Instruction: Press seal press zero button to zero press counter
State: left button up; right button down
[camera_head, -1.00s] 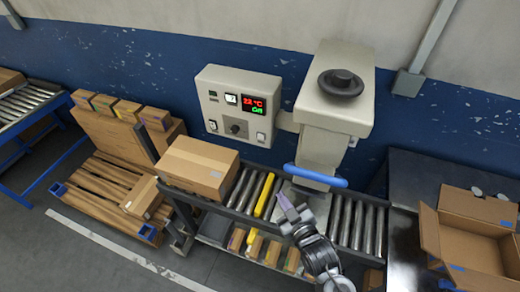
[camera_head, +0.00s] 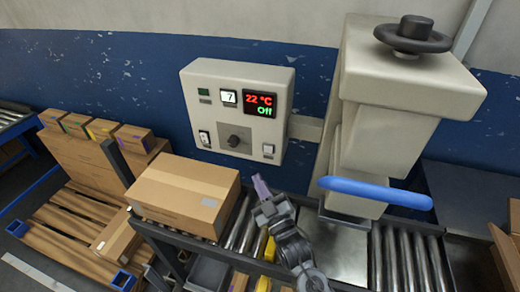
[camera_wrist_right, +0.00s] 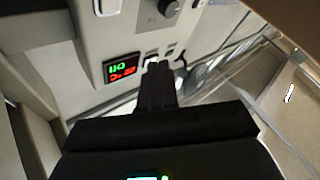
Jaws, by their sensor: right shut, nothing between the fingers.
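The seal press control panel (camera_head: 285,120) is a beige box on the blue wall. It carries a small counter window (camera_head: 229,97) that seems to read 7, a red and green display (camera_head: 260,103) reading 22 °C and Off, a dark knob (camera_head: 233,141), a small green part (camera_head: 204,95) and two white switches. I cannot tell which part is the zero button. My right gripper (camera_head: 260,187) is shut and empty, below the panel and apart from it. In the right wrist view, its dark fingers (camera_wrist_right: 158,84) overlap the upside-down panel (camera_wrist_right: 90,38). My left gripper is not in view.
The beige press (camera_head: 400,90), with a black handwheel and blue bar (camera_head: 375,192), stands right of the panel. A closed carton (camera_head: 185,192) sits on the roller conveyor (camera_head: 392,255), left of my gripper. Stacked boxes and wooden pallets are at the left.

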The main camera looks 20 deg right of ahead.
aim_at(268, 150)
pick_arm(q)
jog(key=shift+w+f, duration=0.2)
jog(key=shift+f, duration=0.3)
pick_arm(e)
jog(key=shift+w+a+f, duration=0.1)
jog(key=shift+w+f, duration=0.2)
jog(key=shift+w, duration=0.2)
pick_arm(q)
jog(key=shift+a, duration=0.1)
pick_arm(e)
jog(key=shift+w, duration=0.1)
pick_arm(q)
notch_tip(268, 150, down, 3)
jog(key=b, duration=0.3)
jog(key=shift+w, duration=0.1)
pick_arm(e)
jog(key=w+d, duration=0.1)
jog(key=w, duration=0.1)
jog(key=w+d, duration=0.4)
jog(key=w, duration=0.1)
jog(key=shift+d, duration=0.15)
dwell(1.0)
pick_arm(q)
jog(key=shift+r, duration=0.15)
pick_arm(e)
jog(key=shift+w+d, duration=0.15)
